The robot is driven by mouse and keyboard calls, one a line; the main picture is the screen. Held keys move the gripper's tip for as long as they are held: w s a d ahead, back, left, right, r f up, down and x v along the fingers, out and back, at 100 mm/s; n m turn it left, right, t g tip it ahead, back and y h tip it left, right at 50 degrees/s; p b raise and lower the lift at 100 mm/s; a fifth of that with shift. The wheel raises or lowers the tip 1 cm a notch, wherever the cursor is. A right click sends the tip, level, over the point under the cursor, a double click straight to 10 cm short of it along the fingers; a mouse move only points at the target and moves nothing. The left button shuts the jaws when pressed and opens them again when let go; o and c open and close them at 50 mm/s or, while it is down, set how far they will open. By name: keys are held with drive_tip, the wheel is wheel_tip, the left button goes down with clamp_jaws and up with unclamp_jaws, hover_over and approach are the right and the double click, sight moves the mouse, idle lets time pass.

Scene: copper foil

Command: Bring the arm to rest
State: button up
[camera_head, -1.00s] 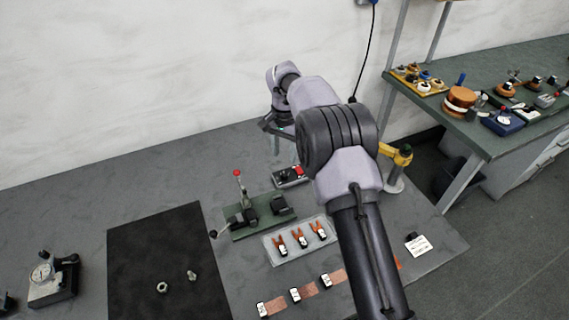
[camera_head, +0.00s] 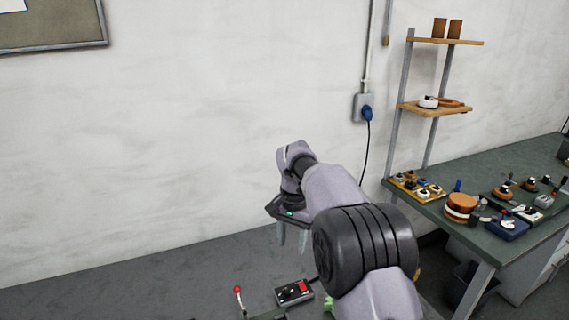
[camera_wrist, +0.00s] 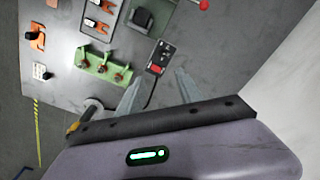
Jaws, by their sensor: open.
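My gripper (camera_head: 291,246) is open and empty, held in the air above the back of the grey bench (camera_head: 130,291), in front of the pale wall. My arm reaches up and away from the lower right of the head view. In the wrist view, the two pale fingers of my gripper (camera_wrist: 160,78) stand apart with nothing between them. Beyond them on the bench lies a small dark control box with a red switch (camera_wrist: 158,58). It also shows in the head view (camera_head: 294,292).
A green holder (camera_wrist: 100,65) with several copper-coloured parts stands beside the box. A red-knobbed lever (camera_head: 239,299) rises nearby. A second bench (camera_head: 470,235) with parts and a shelf stands right.

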drive_tip(key=s+d+r+t+y+b, duration=0.1)
drive_tip(key=s+d+r+b, duration=0.15)
drive_tip(key=s+r, duration=0.4)
drive_tip(key=s+d+r+t+b, duration=0.1)
drive_tip(key=s+d+r, duration=0.25)
drive_tip(key=s, duration=0.55)
drive_tip(key=s+d+f+t+b, duration=0.1)
drive_tip(key=s+f+b, duration=0.1)
drive_tip(key=s, duration=0.8)
drive_tip(key=s+d+f+n+t+b, duration=0.1)
drive_tip(key=s+f, duration=0.4)
drive_tip(key=s, duration=0.6)
drive_tip(key=shift+s+f+t+y+b, duration=0.2)
drive_tip(key=shift+t+y+b, duration=0.15)
drive_tip(key=shift+t, duration=0.25)
